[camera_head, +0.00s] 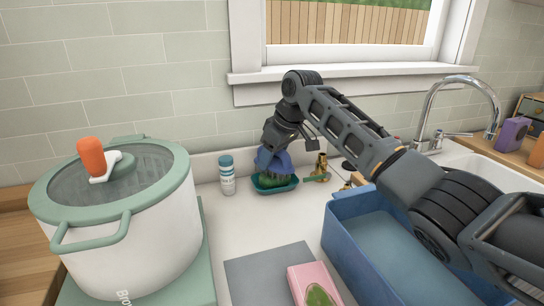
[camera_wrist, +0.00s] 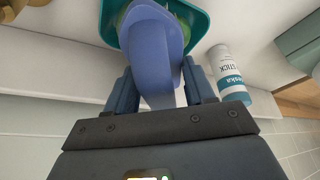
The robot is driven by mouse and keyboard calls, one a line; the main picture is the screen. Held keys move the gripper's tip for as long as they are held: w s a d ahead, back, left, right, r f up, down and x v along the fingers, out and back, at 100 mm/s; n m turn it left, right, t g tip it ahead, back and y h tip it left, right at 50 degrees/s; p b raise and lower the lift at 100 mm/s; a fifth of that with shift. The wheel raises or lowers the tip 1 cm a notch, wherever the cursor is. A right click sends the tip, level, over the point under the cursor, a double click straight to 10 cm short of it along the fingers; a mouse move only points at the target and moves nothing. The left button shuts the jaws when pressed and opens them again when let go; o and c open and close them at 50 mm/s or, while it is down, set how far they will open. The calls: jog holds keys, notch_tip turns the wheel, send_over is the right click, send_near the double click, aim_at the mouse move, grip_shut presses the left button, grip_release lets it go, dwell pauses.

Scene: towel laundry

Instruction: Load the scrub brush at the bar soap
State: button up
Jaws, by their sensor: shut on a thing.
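The scrub brush has a blue body (camera_head: 270,160) and is held by my gripper (camera_head: 283,144) near the wall. It is low over a teal soap dish (camera_head: 277,188), at or inside the rim. Green material (camera_head: 272,179) shows in the dish under the brush; I cannot tell soap from bristles there, or whether they touch. In the wrist view my gripper (camera_wrist: 158,75) has its two dark fingers on both sides of the blue brush (camera_wrist: 150,45). The teal dish (camera_wrist: 198,20) is beyond it. The brush hides most of the dish's inside.
A white bottle with a blue cap (camera_head: 227,176) stands close left of the dish. A gold-and-green item (camera_head: 321,168) is to its right. A large pot (camera_head: 125,240) stands left, a blue bin (camera_head: 345,235) right front, and a pink sponge-like block (camera_head: 300,285) lies on a grey mat (camera_head: 255,270).

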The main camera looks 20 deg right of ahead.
jog(key=shift+r+p, duration=3.05)
jog(key=shift+r, duration=0.4)
